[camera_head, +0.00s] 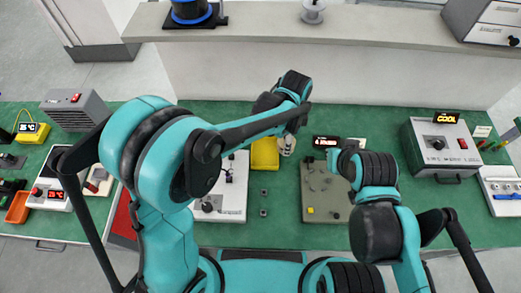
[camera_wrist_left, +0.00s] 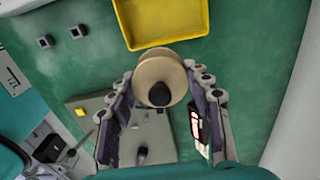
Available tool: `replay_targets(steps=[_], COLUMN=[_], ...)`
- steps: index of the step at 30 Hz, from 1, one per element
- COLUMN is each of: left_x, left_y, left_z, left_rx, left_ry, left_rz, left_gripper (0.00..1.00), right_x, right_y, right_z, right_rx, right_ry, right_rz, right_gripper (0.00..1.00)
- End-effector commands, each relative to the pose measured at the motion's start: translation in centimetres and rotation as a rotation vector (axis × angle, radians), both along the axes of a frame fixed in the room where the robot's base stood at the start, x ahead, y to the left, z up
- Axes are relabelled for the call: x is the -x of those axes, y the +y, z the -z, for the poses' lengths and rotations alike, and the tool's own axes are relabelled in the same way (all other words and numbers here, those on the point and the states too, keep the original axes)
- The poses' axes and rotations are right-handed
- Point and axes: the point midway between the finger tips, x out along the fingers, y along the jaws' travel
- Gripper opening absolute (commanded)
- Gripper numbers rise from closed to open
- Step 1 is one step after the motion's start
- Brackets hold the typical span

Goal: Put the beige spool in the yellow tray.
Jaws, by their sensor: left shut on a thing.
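The beige spool (camera_wrist_left: 150,69) is between the fingers of my left gripper (camera_wrist_left: 160,82), which is shut on it. The yellow tray (camera_wrist_left: 160,18) lies just beyond the spool in the left wrist view and looks empty. In the head view the tray (camera_head: 264,154) is on the green bench, left of my left gripper (camera_head: 288,146), whose arm partly covers the area. The spool's height above the bench is hard to tell. My right gripper (camera_head: 334,160) is over the bench at right; its fingers are not clear.
A grey-beige board (camera_head: 316,204) with small parts stands near the tray. Two small dark blocks (camera_wrist_left: 60,37) lie on the mat. A white fixture (camera_head: 232,208) is left of them. A grey box unit (camera_head: 440,148) stands at right. A raised shelf (camera_head: 250,22) runs behind.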

Motion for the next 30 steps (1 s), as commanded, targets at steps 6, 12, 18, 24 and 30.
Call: replay_targets(steps=[6, 12, 18, 24, 30], left_x=[-1.2, -1.6, -1.7, -1.7, -1.7], left_y=[4.9, 6.7, 6.8, 6.8, 6.8], left_z=[3.3, 4.3, 6.4, 8.4, 8.2], left_rx=[0.0, 0.0, 0.0, 0.0, 0.0], left_ry=[0.0, 0.0, 0.0, 0.0, 0.0], left_rz=[-0.005, -0.002, 0.0, -0.001, -0.001], left_gripper=[0.21, 0.21, 0.21, 0.21, 0.21], right_x=[0.0, 0.0, 0.0, 0.0, 0.0], right_y=[0.0, 0.0, 0.0, 0.0, 0.0], right_z=[1.9, 2.3, 3.4, 4.3, 4.1], right_rx=[0.0, 0.0, 0.0, 0.0, 0.0], right_ry=[0.0, 0.0, 0.0, 0.0, 0.0], right_rz=[0.0, 0.0, 0.0, 0.0, 0.0], right_gripper=[0.0, 0.0, 0.0, 0.0, 0.0])
